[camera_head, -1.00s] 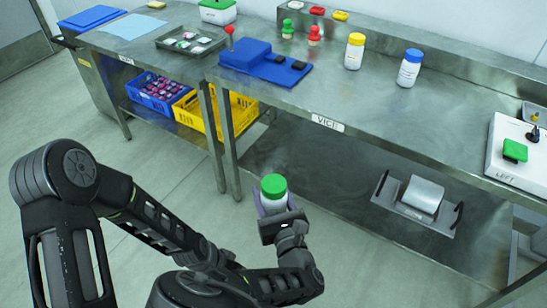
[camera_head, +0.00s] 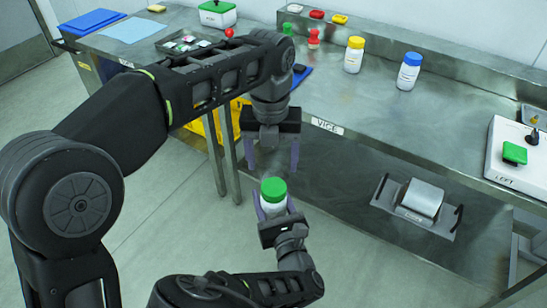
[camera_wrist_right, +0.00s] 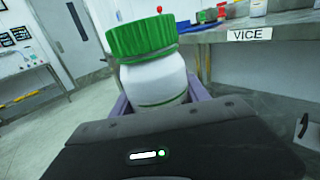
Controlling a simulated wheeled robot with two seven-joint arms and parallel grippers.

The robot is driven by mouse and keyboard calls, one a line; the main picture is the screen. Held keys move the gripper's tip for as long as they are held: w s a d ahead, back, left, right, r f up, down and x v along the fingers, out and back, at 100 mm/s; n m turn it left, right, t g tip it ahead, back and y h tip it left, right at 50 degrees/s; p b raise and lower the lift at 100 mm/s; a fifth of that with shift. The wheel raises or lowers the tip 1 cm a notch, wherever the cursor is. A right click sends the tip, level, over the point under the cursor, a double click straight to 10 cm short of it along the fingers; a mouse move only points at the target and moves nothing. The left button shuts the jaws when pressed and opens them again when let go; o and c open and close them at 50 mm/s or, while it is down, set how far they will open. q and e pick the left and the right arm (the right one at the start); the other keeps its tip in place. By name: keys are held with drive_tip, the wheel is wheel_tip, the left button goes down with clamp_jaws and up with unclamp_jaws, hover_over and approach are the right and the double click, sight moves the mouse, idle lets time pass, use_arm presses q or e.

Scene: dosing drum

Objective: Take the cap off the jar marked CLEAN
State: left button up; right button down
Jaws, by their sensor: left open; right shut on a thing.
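A white jar (camera_head: 272,207) with a green cap (camera_head: 273,189) is held upright in my right gripper (camera_head: 272,210), in front of the bench. The right wrist view also shows the jar (camera_wrist_right: 153,82) and its green cap (camera_wrist_right: 142,36), with the gripper's purple fingers on either side of the jar body. The cap sits on the jar. No CLEAN marking is readable in these frames. My left gripper (camera_head: 271,160) is open and empty, pointing down, with its purple fingers above and just behind the green cap, apart from it.
On the steel bench stand a yellow-capped jar (camera_head: 353,54) and a blue-capped jar (camera_head: 409,71). The bench edge bears a VICE label (camera_head: 327,126). A white device (camera_head: 517,150) marked LEFT is at right. A yellow crate (camera_head: 207,128) is partly hidden behind my left arm.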

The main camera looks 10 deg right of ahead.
sight(274, 186)
use_arm(q)
drive_tip(key=shift+s+d+r+m, duration=0.1)
drive_tip(key=shift+s+r+m, duration=0.3)
drive_tip(key=shift+r, duration=0.1)
drive_tip(key=shift+f, duration=0.1)
drive_tip(key=shift+f, duration=4)
drive_tip(key=shift+c, duration=0.3)
